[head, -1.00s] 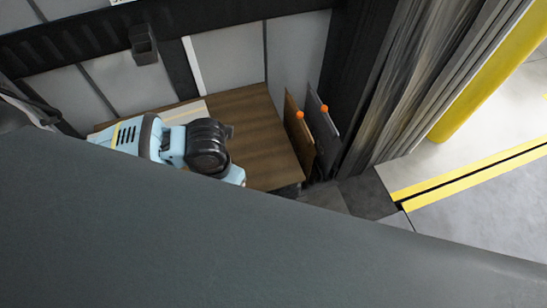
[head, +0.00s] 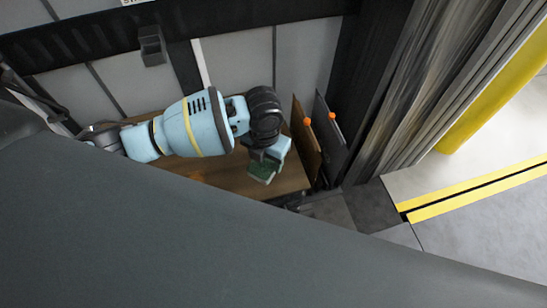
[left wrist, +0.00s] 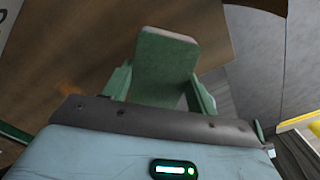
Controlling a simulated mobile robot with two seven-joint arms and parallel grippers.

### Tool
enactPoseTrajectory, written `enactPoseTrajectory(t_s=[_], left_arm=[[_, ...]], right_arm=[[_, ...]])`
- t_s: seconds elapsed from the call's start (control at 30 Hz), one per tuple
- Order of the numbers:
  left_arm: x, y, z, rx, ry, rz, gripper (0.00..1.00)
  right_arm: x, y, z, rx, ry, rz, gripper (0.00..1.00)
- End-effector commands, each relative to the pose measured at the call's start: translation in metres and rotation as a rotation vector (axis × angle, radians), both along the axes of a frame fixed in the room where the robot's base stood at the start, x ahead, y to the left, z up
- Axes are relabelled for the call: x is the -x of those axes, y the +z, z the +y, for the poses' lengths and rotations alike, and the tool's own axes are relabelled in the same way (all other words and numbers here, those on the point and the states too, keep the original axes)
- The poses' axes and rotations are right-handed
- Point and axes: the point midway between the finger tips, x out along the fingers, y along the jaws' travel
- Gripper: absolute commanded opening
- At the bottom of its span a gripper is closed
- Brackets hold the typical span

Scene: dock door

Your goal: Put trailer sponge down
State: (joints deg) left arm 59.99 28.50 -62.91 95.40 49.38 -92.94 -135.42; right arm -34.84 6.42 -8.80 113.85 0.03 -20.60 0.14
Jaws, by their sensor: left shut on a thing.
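My left gripper (head: 266,168) is over the right part of the brown wooden surface (head: 225,178) in the head view. It is shut on the green sponge (head: 263,173), whose lower end sticks out below the fingers. In the left wrist view the sponge (left wrist: 165,62) stands out between the two green fingers of the left gripper (left wrist: 160,85), with the wooden surface (left wrist: 60,50) beyond it. I cannot tell whether the sponge touches the wood. My right gripper is not in view.
Two upright panels with orange knobs (head: 307,122) stand at the wood's right end. A grey wall with a dark box (head: 152,46) is behind. A large dark grey surface (head: 200,250) hides the lower part of the head view. Floor with yellow stripes (head: 480,190) lies right.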

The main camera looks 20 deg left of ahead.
Motion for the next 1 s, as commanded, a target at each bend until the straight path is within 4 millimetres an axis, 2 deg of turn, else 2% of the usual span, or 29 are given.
enactPoseTrajectory(t_s=[0.13,0.47,0.7,1.0], left_arm=[[-0.015,-0.002,-0.007,0.0,0.001,0.0,0.33],[-0.025,-0.003,-0.012,0.0,0.001,0.0,0.33],[-0.026,-0.034,-0.011,-0.001,0.002,0.001,0.33],[-0.026,-0.037,-0.011,-0.001,0.0,-0.001,0.33]], right_arm=[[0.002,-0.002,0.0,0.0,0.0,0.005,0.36],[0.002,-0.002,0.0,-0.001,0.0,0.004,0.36],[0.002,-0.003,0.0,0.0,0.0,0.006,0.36],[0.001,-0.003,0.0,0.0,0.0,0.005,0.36]])
